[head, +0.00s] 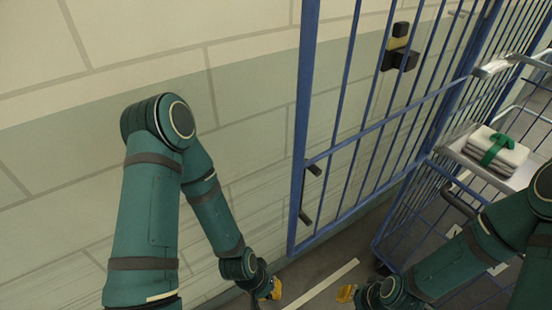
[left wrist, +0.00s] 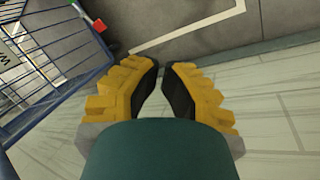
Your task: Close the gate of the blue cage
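The gate (head: 350,130) of the blue cage is a tall panel of blue bars, standing swung out from the cage body (head: 425,215). Two dark pegs (head: 309,193) stick out of its free left post. My left gripper (head: 275,290) is low to the left of the gate, near the wall and floor. In the left wrist view, its yellow fingers (left wrist: 161,66) have a narrow gap with nothing between them. Blue cage bars (left wrist: 50,100) show at left there, apart from the fingers. My right gripper (head: 346,293) shows only a yellow part at the bottom; its fingers are unclear.
A block wall (head: 245,85) runs along the left, close to my left arm. A black and yellow box (head: 400,50) shows behind the gate bars. A metal cart (head: 480,148) at right holds folded cloths with a green ribbon (head: 496,148). A pale line (head: 325,283) marks the floor.

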